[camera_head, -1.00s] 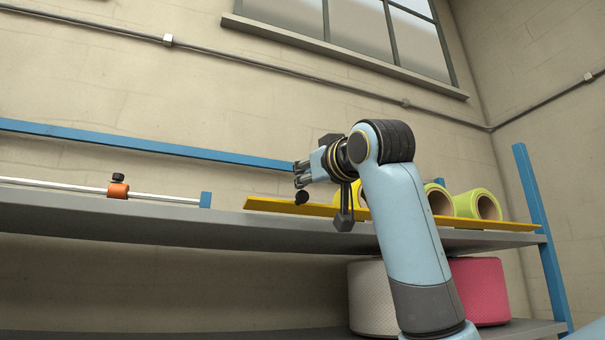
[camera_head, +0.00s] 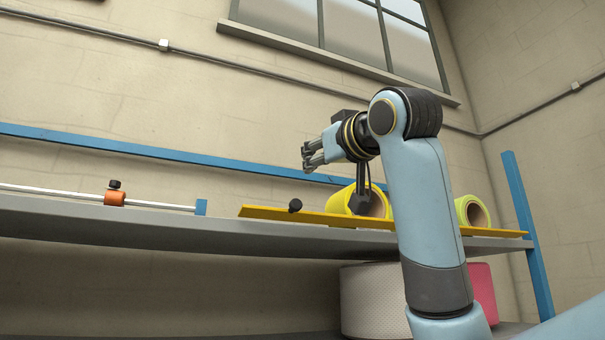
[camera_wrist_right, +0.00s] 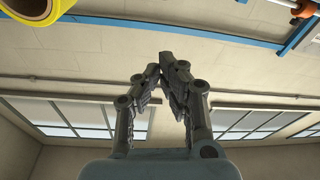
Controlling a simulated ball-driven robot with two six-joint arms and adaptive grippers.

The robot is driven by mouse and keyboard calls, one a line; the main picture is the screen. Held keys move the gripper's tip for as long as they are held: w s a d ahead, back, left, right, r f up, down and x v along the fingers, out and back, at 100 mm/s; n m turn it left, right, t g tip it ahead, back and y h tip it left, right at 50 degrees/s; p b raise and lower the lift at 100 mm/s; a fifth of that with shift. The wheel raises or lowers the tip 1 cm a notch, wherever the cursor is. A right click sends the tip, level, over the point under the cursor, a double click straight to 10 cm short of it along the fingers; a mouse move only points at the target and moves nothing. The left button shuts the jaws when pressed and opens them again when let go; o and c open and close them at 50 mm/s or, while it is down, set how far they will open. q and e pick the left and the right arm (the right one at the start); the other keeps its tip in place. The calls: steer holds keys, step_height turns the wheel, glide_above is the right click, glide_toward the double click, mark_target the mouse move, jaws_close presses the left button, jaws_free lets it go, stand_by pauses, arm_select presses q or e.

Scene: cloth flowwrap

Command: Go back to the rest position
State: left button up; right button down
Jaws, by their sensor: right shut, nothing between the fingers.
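My right gripper (camera_head: 312,156) is raised in front of the shelf, above the yellow board, and points left. Its fingers are shut with nothing between them. In the right wrist view the fingertips (camera_wrist_right: 162,68) meet in front of the bare wall. My right arm rises at the right of the head view and hides part of the shelf. My left gripper is not in view.
The grey shelf (camera_head: 120,228) holds a yellow board (camera_head: 290,216), yellow rolls (camera_head: 345,201) (camera_head: 472,212) and a rod with an orange clamp (camera_head: 115,198). A black knob (camera_head: 295,206) shows at the board. White (camera_head: 370,298) and pink (camera_head: 482,290) rolls stand below. Blue rails frame the shelf.

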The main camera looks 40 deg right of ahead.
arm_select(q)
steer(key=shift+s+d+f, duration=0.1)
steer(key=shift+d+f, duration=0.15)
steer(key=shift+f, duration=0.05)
arm_select(e)
steer(key=shift+v, duration=1.1)
steer(key=shift+w+r, duration=0.1)
steer(key=shift+r, duration=0.05)
